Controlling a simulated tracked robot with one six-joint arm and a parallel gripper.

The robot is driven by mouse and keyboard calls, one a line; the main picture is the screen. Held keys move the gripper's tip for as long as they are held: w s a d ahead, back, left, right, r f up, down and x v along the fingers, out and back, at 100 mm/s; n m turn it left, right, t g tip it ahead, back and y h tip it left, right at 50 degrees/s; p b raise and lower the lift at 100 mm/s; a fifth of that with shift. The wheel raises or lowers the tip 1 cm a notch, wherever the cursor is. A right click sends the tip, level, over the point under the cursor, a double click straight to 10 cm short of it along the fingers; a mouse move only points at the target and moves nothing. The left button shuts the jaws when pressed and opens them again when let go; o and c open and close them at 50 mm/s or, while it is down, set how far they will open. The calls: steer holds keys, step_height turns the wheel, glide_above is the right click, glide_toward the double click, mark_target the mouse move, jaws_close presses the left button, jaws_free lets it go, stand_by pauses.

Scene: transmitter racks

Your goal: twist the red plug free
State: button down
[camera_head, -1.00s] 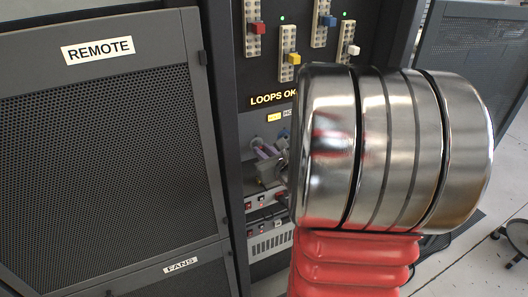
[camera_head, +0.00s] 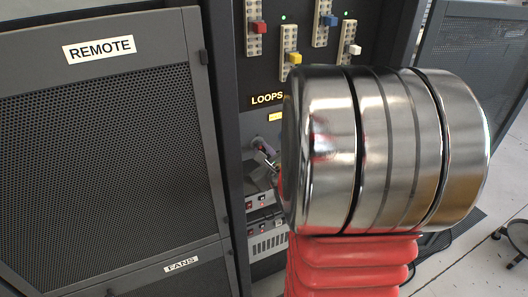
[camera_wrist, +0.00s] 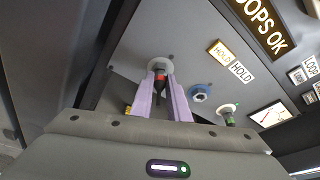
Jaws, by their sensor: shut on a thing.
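The red plug (camera_wrist: 159,75) sits at a round grey socket (camera_wrist: 167,64) on the rack panel in the wrist view. Its dark lower part shows between the two pale purple fingers of my gripper (camera_wrist: 161,90). The gripper is shut on the plug. In the head view only a small part of my gripper (camera_head: 264,152) shows at the panel, and the plug cannot be made out there. Whether the plug is still seated fully cannot be told.
A HOLD label (camera_wrist: 222,53) and a dial meter (camera_wrist: 271,114) are nearby. Coloured levers, including a yellow one (camera_head: 294,58), are higher up. A mesh door (camera_head: 105,150) stands left.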

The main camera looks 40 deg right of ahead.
steer(key=c, duration=1.6)
jaws_free()
steer(key=shift+r, duration=0.15)
steer(key=shift+r, duration=4.8)
